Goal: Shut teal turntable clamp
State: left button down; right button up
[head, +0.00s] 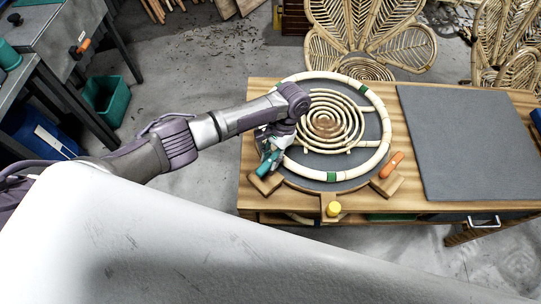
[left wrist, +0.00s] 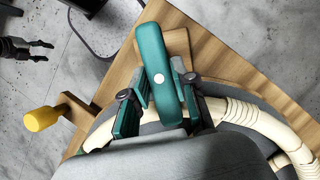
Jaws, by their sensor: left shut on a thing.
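The teal turntable clamp (head: 266,166) is a lever on a wooden block at the front left of the round grey turntable (head: 309,184). My left gripper (head: 272,147) reaches it from the left and above. In the left wrist view, the clamp's rounded handle (left wrist: 158,70) stands between the two fingers of my left gripper (left wrist: 155,98), which is shut on it. The wrist housing hides the clamp's lower end. My right gripper (left wrist: 40,50) shows at the far left of the left wrist view, apart from the table, with its fingers parted and empty.
A pale rattan ring (head: 377,150) lies on the turntable around a rattan spiral (head: 325,121). An orange clamp (head: 391,165) is at the front right, a yellow knob (head: 333,209) at the front. A grey mat (head: 470,140) lies bare on the right.

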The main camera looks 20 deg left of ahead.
pick_arm(q)
jog(key=shift+m, duration=0.6)
jog(key=shift+d, duration=0.1)
jog(key=c, duration=0.9)
grip_release()
jog(key=shift+r, duration=0.1)
jog(key=v, duration=1.2)
jog(key=shift+s+d, duration=0.15)
jog(key=shift+d, duration=0.1)
